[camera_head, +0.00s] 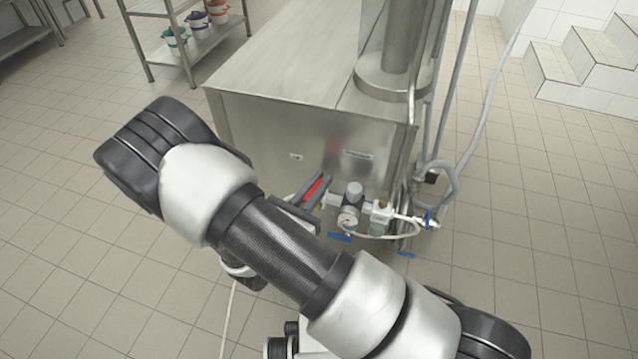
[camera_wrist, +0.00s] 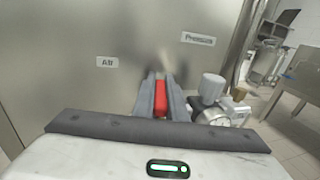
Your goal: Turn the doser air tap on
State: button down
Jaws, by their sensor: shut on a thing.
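The doser is a large stainless steel cabinet (camera_head: 290,135), with small labels on its front that read "Air" (camera_wrist: 107,62) and "Pressure" (camera_wrist: 198,38) in the wrist view. A red tap handle (camera_head: 313,189) sits low in front of this panel. My gripper (camera_head: 308,192) is at the handle with its fingers on either side of it. In the wrist view the red handle (camera_wrist: 161,98) lies between the two grey fingers (camera_wrist: 161,92), and the gripper is shut on it. The tap's body is hidden behind the fingers.
A pressure gauge and regulator (camera_head: 349,212) stand just right of the gripper, with a white fitting and hose (camera_head: 385,212) and blue levers (camera_head: 339,236) close by. Grey pipes (camera_head: 440,180) run up the cabinet's right side. A shelf with buckets (camera_head: 198,22) is behind. Tiled floor on the right is clear.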

jog(key=m+g+h+b, duration=0.1)
jog(key=m+g+h, duration=0.2)
jog(key=g, duration=0.1)
jog(key=m+g+h+b, duration=0.2)
jog(key=m+g+h, duration=0.1)
jog(key=g, duration=0.1)
jog(key=shift+f+m+h, duration=0.2)
jog(key=shift+m+h, duration=0.1)
jog(key=m+g+h+b, duration=0.1)
jog(key=m+g, duration=0.1)
jog(key=g, duration=0.1)
jog(key=shift+g, duration=0.3)
jog(key=shift+s+r+m+g+b, duration=0.15)
jog(key=shift+m+g+b, duration=0.5)
jog(key=shift+m+g, duration=1.35)
jog(key=shift+g, duration=0.6)
jog(key=c, duration=1.8)
grip_release()
jog(key=shift+r, duration=0.1)
